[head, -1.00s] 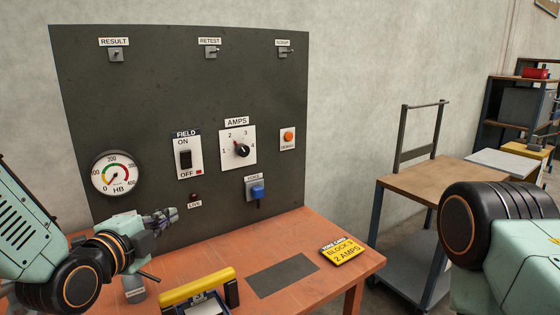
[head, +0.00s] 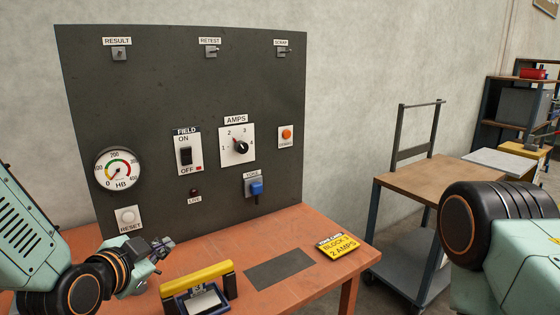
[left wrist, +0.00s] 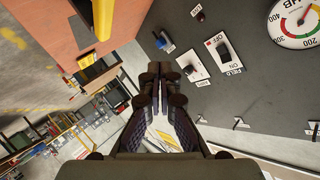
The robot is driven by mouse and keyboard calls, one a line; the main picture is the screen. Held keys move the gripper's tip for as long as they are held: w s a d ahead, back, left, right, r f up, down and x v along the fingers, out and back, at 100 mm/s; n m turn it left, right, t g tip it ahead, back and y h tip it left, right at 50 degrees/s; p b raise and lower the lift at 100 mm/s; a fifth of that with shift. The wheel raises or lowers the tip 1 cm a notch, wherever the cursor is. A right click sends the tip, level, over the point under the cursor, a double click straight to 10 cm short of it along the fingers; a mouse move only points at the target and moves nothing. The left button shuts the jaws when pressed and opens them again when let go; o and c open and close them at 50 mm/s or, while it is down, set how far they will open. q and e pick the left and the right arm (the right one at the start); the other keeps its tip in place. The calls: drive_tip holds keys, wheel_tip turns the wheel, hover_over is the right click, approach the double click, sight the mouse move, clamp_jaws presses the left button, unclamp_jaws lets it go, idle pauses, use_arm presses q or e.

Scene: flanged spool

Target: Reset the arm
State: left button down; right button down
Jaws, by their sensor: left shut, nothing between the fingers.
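The dark upright panel (head: 250,90) carries a round HB gauge (head: 118,170) at its left, with a pale round RESET button (head: 128,215) below it. My left gripper (head: 167,244) is shut and empty, low in front of the panel, right of and below the RESET button and apart from it. In the left wrist view its fingers (left wrist: 154,70) are together, and the panel shows beside them at the right. My right arm shows at the right edge of the head view; its gripper is out of view.
The panel also holds a FIELD switch (head: 186,155), an AMPS knob (head: 240,147) and a blue switch (head: 256,188). On the orange bench (head: 300,235) are a yellow-handled device (head: 197,276), a dark mat (head: 279,269) and a yellow card (head: 338,246). A wheeled cart (head: 440,178) stands right.

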use_arm(q)
drive_tip(key=s+f+n+g+y, duration=0.1)
drive_tip(key=s+f+n+g, duration=0.25)
drive_tip(key=s+f, duration=0.4)
drive_tip(key=s+f+n+g+y, duration=0.1)
drive_tip(key=s+f+n+g, duration=0.3)
drive_tip(key=f, duration=0.7)
drive_tip(key=s+f+n+g, duration=0.1)
drive_tip(key=s+f+g, duration=0.2)
drive_tip(key=s, duration=0.9)
drive_tip(key=s+f+n+g, duration=0.1)
drive_tip(key=s+f+g, duration=0.2)
drive_tip(key=s+f, duration=0.6)
drive_tip(key=s, duration=0.3)
